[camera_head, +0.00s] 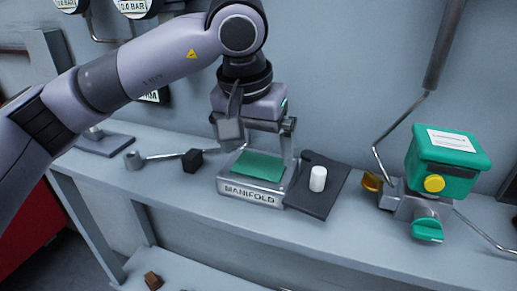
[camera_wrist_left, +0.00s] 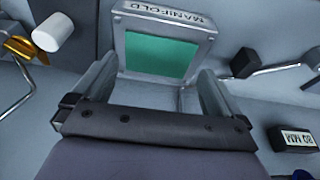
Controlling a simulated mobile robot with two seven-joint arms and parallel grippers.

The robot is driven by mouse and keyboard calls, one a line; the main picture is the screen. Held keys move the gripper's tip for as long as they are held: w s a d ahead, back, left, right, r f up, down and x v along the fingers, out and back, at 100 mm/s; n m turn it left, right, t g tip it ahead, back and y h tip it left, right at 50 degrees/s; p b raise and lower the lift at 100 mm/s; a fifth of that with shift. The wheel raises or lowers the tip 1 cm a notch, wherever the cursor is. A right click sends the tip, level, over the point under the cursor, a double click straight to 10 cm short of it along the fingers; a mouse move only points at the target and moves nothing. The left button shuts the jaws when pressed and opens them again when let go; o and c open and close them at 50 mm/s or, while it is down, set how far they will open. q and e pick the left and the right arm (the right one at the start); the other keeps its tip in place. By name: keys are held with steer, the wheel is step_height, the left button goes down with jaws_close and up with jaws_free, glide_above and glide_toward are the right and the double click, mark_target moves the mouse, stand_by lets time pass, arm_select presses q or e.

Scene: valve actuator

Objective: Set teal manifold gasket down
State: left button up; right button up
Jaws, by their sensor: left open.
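The teal manifold gasket (camera_head: 258,166) lies flat in the grey block labelled MANIFOLD (camera_head: 250,196) on the bench. In the left wrist view the gasket (camera_wrist_left: 160,55) shows as a teal square inside the metal frame of the manifold (camera_wrist_left: 166,16). My left gripper (camera_head: 259,148) is above the block, pointing down, with its fingers apart. In the left wrist view its two fingers (camera_wrist_left: 156,80) stand on either side, with nothing held between them. My right gripper is not in view.
A dark plate (camera_head: 322,204) with a white cylinder (camera_head: 318,178) is right of the manifold. A green actuator box (camera_head: 444,160) with yellow knob stands farther right. A black cube (camera_head: 192,160) and a lever are to the left. The bench front (camera_head: 340,240) is clear.

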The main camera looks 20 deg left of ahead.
arm_select(q)
steer(key=v, duration=0.9)
steer(key=shift+r+p, duration=0.35)
steer(key=shift+s+d, duration=0.1)
